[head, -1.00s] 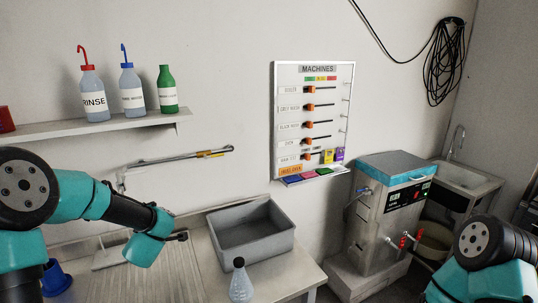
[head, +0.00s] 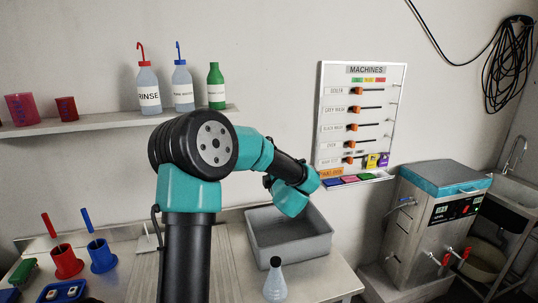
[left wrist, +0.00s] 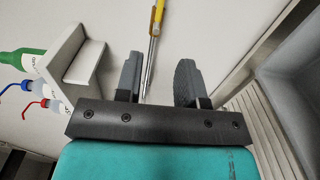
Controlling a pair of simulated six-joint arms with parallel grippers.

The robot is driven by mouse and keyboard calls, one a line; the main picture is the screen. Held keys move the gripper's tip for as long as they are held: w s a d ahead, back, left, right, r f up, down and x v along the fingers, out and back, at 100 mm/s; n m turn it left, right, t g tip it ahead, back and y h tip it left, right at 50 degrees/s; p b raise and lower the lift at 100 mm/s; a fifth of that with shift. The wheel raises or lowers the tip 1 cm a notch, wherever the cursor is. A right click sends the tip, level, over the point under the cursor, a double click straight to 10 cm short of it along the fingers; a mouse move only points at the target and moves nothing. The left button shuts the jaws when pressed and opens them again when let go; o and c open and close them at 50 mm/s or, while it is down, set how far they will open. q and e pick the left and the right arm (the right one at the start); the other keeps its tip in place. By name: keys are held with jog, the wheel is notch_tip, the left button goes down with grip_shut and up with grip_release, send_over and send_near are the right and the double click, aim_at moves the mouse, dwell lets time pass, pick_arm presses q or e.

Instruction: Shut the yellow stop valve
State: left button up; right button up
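A yellow handle (left wrist: 157,14) on a thin grey metal pipe (left wrist: 150,62) shows at the top of the left wrist view. In the head view my left arm covers the place on the wall where it was. My left gripper (left wrist: 158,80) is open and empty, its two dark fingers apart. The pipe and handle line up with the gap between the fingers, beyond or level with them; I cannot tell the exact depth. In the head view the gripper is mostly hidden by the arm's wrist. My right gripper is not in view.
A shelf (head: 60,126) with bottles is above the left arm; its end (left wrist: 82,62) is left of the fingers in the wrist view. A grey basin (head: 305,245) and a flask (head: 275,283) are below. A MACHINES board (head: 330,110) hangs to the right.

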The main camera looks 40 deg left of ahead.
pick_arm(q)
jog(key=shift+a, duration=0.1)
jog(key=x, duration=1.7)
jog(key=shift+w, duration=0.15)
grip_shut()
